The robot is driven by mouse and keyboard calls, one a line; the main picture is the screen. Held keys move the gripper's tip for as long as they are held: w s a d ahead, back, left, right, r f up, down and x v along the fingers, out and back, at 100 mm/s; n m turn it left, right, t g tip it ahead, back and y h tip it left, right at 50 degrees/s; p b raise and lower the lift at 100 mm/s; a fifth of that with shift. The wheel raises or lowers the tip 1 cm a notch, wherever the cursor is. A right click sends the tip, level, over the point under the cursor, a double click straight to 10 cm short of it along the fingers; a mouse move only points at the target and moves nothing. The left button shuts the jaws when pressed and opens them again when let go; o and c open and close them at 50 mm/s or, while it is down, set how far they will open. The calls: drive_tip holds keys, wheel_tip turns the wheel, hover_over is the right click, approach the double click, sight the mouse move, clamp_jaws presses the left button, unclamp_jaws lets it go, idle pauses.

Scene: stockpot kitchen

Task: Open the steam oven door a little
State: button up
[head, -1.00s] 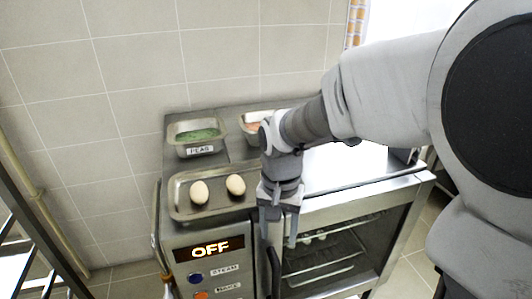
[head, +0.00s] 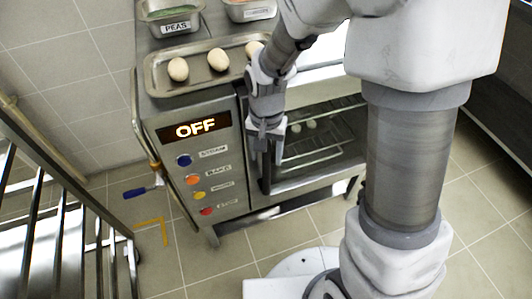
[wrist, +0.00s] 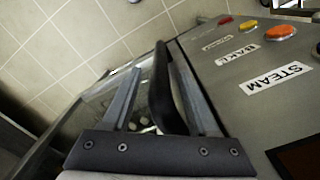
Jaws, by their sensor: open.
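The steam oven (head: 205,150) stands against the tiled wall, with its lit "OFF" display and buttons left of the door. The glass door (head: 325,135) appears shut; a wire rack and pale round items show behind it. Its dark upright handle (head: 266,178) is at the door's left edge. My gripper (head: 265,158) is open at the upper part of the handle. In the wrist view the handle (wrist: 163,95) lies between the two spread fingers of my gripper (wrist: 155,95), nearer the right finger at its lower end. I cannot tell whether either finger touches it.
A tray (head: 158,84) with eggs and a pan labelled PEAS (head: 172,27) stand on top of the oven. A metal rack (head: 70,240) is at the lower left. The floor before the oven is mostly clear.

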drive_tip(key=shift+f, duration=0.45)
clamp_jaws()
drive_tip(key=shift+w+d, duration=0.1)
drive_tip(key=shift+d, duration=0.1)
idle(1.0)
